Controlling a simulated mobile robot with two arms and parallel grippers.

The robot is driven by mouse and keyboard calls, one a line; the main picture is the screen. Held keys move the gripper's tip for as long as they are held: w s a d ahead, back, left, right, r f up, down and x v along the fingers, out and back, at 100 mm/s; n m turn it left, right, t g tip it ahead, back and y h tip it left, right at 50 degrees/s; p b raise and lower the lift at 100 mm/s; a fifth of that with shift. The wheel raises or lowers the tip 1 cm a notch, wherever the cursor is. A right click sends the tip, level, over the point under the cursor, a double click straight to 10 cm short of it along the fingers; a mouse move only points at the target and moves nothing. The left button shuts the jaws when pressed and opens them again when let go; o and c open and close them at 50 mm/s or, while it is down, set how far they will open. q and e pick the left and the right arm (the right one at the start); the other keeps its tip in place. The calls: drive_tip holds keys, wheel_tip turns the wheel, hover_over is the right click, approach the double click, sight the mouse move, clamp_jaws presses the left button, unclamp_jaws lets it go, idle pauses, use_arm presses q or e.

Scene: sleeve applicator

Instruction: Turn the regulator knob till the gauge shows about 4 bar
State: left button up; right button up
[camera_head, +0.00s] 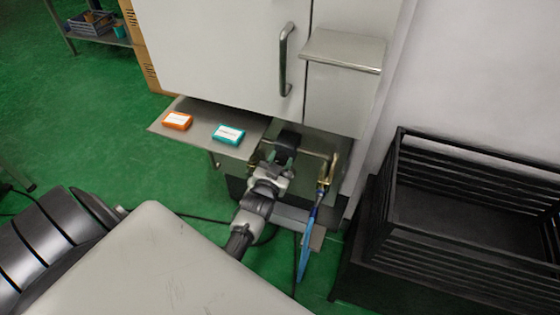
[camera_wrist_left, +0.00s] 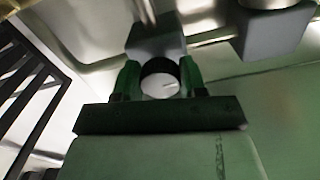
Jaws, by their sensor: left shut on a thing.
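My left gripper (camera_head: 277,160) reaches in from below to the fittings under the white cabinet. In the left wrist view its two green fingers (camera_wrist_left: 160,76) stand on either side of the regulator knob (camera_wrist_left: 160,86) and are shut on it. The knob is round with a black rim and a pale face bearing a thin dark mark that points to the right. A grey block (camera_wrist_left: 156,40) sits just behind it. In the head view the gripper mostly hides the knob. I cannot make out a gauge reading in either view. My right gripper is out of view.
The white cabinet (camera_head: 220,45) hangs above a metal shelf (camera_head: 205,112) with an orange box (camera_head: 177,121) and a teal box (camera_head: 229,134). A black slatted crate (camera_head: 470,165) stands at the right.

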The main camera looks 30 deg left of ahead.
use_arm(q)
drive_tip(key=o, duration=0.9)
drive_tip(key=shift+s, duration=0.25)
drive_tip(key=p+v, duration=0.1)
drive_tip(key=v, duration=0.9)
drive_tip(key=shift+s, duration=0.2)
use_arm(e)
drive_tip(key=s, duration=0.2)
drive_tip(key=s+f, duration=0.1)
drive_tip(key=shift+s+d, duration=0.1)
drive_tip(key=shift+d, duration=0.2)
